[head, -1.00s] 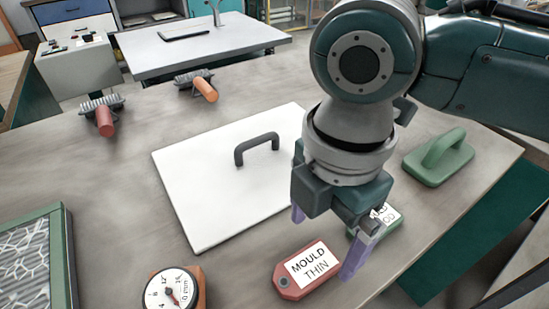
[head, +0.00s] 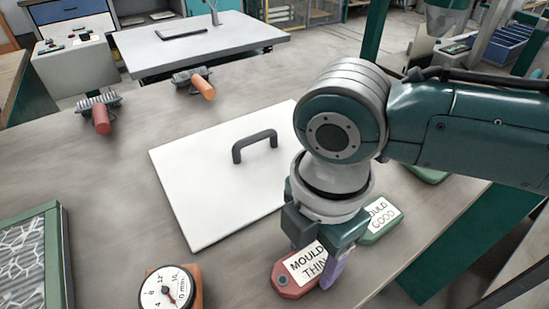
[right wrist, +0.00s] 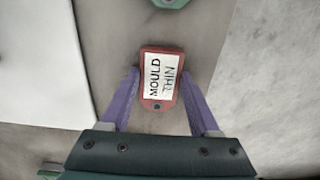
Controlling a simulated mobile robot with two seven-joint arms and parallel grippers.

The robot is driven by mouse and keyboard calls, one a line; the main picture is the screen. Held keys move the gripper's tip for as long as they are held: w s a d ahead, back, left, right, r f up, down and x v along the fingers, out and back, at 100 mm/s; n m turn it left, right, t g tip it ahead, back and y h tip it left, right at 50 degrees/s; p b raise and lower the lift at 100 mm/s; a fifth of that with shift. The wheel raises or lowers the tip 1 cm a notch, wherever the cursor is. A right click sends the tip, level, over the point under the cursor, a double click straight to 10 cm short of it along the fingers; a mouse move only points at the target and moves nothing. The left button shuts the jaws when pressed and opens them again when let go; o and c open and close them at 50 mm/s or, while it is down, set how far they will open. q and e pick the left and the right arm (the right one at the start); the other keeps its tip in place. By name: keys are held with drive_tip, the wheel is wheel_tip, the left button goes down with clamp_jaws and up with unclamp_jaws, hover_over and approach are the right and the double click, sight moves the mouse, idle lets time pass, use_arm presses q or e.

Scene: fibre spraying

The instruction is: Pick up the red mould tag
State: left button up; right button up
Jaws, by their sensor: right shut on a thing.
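The red mould tag (head: 290,286), with a white label reading MOULD THIN, lies at the front of the table. My right gripper (head: 314,268) is down over it and partly covers its right end. In the right wrist view the tag (right wrist: 161,78) sits between the two purple fingers, which are shut on its sides. The tag appears to rest on the tabletop; I see no clear gap under it. My left gripper is not in view.
A green MOULD GOOD tag (head: 380,222) lies just behind the gripper. A white board with a dark handle (head: 255,146) is to the left. A round dial gauge (head: 168,289) stands front left. Two rollers (head: 101,118) (head: 203,86) lie farther back.

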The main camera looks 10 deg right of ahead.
drive_tip(key=c, duration=0.7)
drive_tip(key=shift+c, duration=0.2)
